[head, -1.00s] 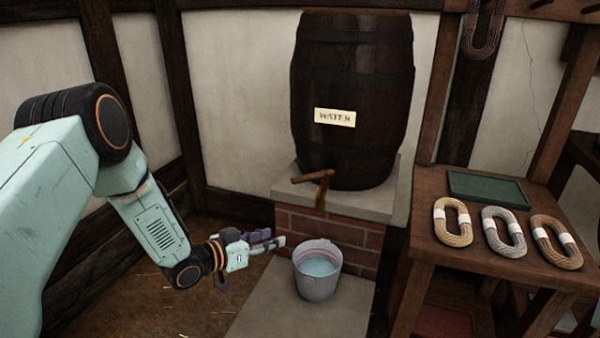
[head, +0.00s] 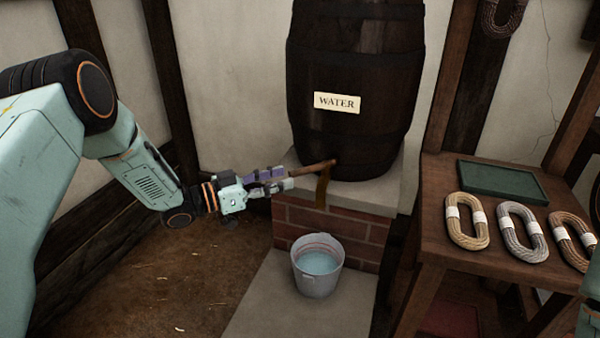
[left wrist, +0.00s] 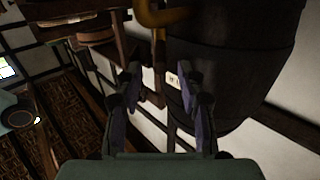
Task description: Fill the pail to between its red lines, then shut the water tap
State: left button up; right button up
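The water barrel (head: 352,70) with its "WATER" label stands on a brick base. Its wooden tap handle (head: 317,168) points left, above the brown spout (head: 322,192). My left gripper (head: 284,178) is at the handle's free end, its two fingers apart, one on either side of it in the head view. In the left wrist view the fingers (left wrist: 160,78) also stand apart, with the barrel (left wrist: 225,65) beyond. The grey pail (head: 318,280) stands upright below the spout with bluish water inside. A faint reddish line shows inside it; the exact level is unclear. I see no clear stream. My right gripper is out of view.
The pail stands on a pale stone slab (head: 262,310) before the brick base (head: 350,232). On the right, a wooden table (head: 445,262) holds several rope coils (head: 466,222) and a green tray (head: 503,176). The floor left of the slab is clear.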

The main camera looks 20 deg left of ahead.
aim_at(301, 175)
pick_arm(q)
jog(key=x, duration=0.1)
jog(key=b+x, duration=0.1)
jog(key=x, duration=0.2)
jog(key=shift+w+d+f, duration=0.2)
jog(key=shift+d+f, duration=0.05)
jog(key=shift+f, duration=0.1)
jog(key=shift+w+d+r+b, duration=0.2)
jog(key=shift+w+d+b, duration=0.3)
jog(key=shift+d, duration=0.1)
jog(key=shift+w, duration=0.15)
jog(key=shift+c, duration=1.3)
grip_shut()
